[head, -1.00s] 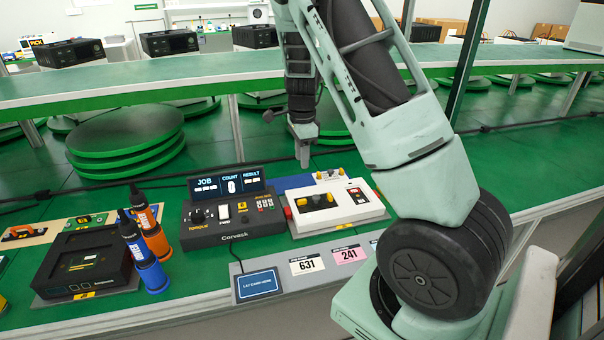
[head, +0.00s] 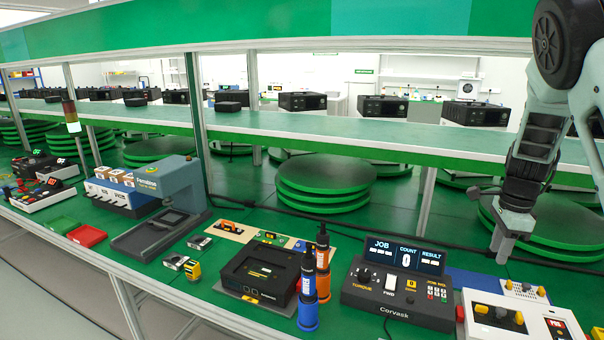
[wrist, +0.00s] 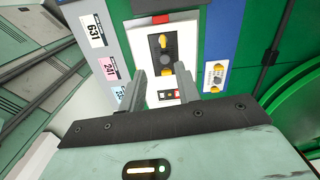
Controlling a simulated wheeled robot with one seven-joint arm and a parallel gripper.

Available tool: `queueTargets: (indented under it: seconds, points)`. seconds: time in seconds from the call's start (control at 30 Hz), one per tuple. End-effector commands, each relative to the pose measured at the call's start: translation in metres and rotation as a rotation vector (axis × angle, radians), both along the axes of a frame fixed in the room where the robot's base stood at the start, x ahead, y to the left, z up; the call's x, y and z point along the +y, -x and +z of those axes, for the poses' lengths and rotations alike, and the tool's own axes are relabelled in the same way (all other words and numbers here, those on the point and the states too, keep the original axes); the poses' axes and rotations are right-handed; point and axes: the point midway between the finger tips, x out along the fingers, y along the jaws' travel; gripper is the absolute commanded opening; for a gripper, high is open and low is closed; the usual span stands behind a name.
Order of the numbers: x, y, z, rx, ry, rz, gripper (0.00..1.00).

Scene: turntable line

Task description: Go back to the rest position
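My gripper (head: 502,250) hangs at the right of the head view, fingers pointing down, above the back edge of the bench near the white box with yellow knobs (head: 482,326). In the wrist view my gripper (wrist: 162,84) shows two grey fingers spread apart with nothing between them. The white box (wrist: 148,52) lies beyond and below the fingertips, apart from them. In the head view the fingers are seen from the side, so the gap is hidden there.
The Corvask console (head: 397,299) stands left of my gripper, with orange and blue screwdrivers (head: 316,270) beside it. A black fixture (head: 258,275) and a grey-blue machine (head: 178,190) stand further left. A raised green shelf (head: 330,133) runs behind, carrying black units.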

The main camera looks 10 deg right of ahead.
Motion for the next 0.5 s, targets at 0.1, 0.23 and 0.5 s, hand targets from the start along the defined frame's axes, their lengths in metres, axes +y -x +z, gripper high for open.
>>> queueTargets:
  seconds: [0.1,0.23,0.5]
  points:
    - [0.053,-0.003,0.005,-0.012,-0.045,0.201,0.33]
    - [0.143,0.008,0.015,-0.034,-0.107,0.579,0.33]
    - [0.314,0.097,0.046,-0.095,-0.155,1.539,0.33]
